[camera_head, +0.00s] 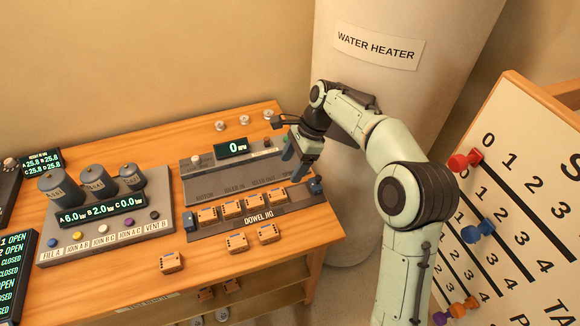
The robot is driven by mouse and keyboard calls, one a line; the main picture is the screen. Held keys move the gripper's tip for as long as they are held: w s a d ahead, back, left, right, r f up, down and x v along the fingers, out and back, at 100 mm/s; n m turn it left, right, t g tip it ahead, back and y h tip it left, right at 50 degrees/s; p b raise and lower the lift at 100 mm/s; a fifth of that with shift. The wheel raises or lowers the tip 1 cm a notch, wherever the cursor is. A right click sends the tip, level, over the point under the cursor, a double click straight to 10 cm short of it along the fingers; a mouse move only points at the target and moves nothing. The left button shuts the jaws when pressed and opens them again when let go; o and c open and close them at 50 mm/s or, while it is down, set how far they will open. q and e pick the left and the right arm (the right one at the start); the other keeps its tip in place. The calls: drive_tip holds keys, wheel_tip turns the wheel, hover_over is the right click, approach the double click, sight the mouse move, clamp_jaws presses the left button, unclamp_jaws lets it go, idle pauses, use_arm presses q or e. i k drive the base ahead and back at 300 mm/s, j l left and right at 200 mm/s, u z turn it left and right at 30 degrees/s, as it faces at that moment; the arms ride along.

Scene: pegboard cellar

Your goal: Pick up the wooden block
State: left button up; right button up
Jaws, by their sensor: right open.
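Several small wooden blocks with dark marks are in the head view. A row of them sits on the dowel jig (290,207), among them a left-end block (207,215) and a right-end block (277,197). Three lie loose on the bench in front: one block (268,233), another block (237,242), and one further left (171,262). I cannot tell which one the task means. My right gripper (294,163) is open above the right part of the bench, behind and above the jig's right end. It appears empty and apart from the blocks. My left gripper is out of view.
A grey console (84,240) with three cylinders stands at the bench's left. A panel with a display (232,148) lies behind the jig. The water heater (400,80) rises behind my right arm. A pegboard (520,190) with coloured pegs stands right.

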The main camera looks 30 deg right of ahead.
sight(237, 243)
drive_tip(key=k+j, duration=0.8)
drive_tip(key=j, duration=0.1)
